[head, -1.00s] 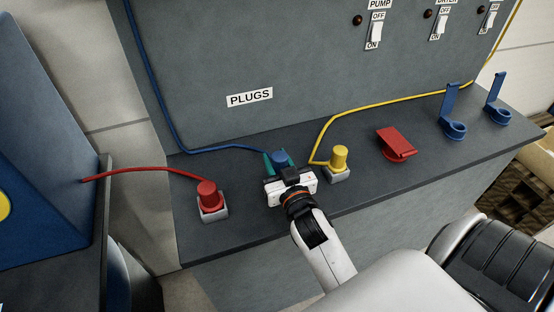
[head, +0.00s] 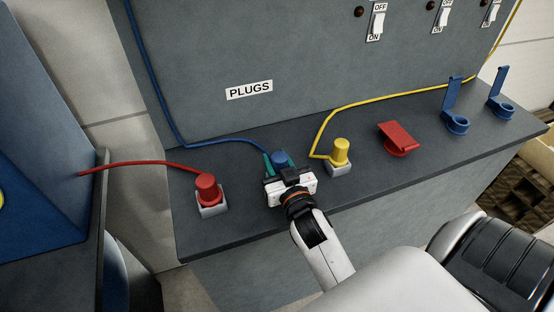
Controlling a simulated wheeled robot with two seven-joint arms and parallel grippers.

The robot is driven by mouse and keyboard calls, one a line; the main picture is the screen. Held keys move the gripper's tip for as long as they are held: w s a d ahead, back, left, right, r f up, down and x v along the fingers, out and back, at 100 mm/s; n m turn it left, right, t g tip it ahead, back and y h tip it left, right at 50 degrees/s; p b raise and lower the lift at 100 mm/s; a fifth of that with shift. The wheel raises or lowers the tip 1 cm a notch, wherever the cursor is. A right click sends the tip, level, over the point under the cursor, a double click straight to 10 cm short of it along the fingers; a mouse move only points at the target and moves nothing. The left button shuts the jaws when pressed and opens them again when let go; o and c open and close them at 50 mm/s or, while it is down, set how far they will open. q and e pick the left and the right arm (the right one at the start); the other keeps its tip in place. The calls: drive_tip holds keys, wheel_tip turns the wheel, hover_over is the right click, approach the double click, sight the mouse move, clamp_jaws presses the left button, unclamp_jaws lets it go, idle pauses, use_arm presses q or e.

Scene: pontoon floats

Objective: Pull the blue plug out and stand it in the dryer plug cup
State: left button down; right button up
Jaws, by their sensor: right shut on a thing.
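The blue plug (head: 280,157) sits on the shelf between the red and yellow plugs, with a blue cord running from it up the panel. Cups with upright tabs stand at the right of the shelf: a blue one (head: 457,124) and another blue one (head: 502,107). No label shows which is the dryer cup. My left gripper is not in view.
A red plug (head: 207,188) and a yellow plug (head: 340,151) stand in grey sockets on either side. A red cup with a lowered flap (head: 398,139) lies between the yellow plug and the blue cups. The yellow cord (head: 385,100) runs behind these cups. Switches (head: 377,20) are above.

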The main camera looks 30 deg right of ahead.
drive_tip(key=shift+f+b, duration=0.35)
drive_tip(key=shift+f, duration=0.2)
drive_tip(key=o, duration=1.1)
